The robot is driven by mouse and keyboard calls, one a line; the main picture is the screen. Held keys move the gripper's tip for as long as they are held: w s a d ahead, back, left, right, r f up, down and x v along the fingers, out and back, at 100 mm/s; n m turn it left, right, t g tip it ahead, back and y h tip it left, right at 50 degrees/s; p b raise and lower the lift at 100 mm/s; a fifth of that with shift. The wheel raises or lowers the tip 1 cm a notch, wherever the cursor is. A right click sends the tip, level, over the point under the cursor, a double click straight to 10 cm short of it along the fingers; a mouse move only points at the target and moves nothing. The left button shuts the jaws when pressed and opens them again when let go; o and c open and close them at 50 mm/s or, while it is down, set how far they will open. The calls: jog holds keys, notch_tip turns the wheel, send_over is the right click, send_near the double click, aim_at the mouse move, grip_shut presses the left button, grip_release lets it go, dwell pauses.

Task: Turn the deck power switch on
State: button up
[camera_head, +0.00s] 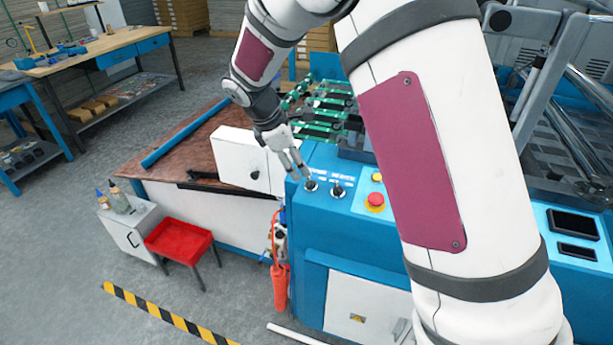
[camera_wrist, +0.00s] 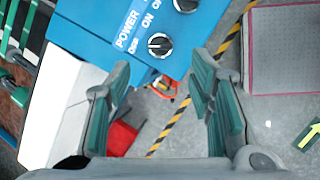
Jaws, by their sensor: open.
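The power switch (camera_wrist: 160,45) is a round black rotary knob with a light rim on the blue deck panel (camera_wrist: 95,20). The word POWER and small ON and OFF marks are printed beside it. Its pale pointer line lies roughly crosswise in the wrist view; I cannot tell for sure which mark it points to. In the head view the switch (camera_head: 311,187) is the left of two knobs. My gripper (camera_head: 301,173) is open, pointing down just above this knob. In the wrist view the knob shows between and just beyond the open fingertips (camera_wrist: 158,65). Contact is not clear.
A second knob (camera_head: 338,192) sits close to the right, also in the wrist view (camera_wrist: 186,4). A red emergency button (camera_head: 375,201) is further right. A white box (camera_head: 242,160) stands left of the panel. A red tray stand (camera_head: 180,240) is on the floor.

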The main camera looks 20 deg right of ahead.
aim_at(309, 180)
jog(key=x, duration=0.7)
jog(key=shift+d+f+p, duration=0.15)
jog(key=shift+f+p, duration=0.15)
jog(key=shift+f, duration=0.05)
grip_shut()
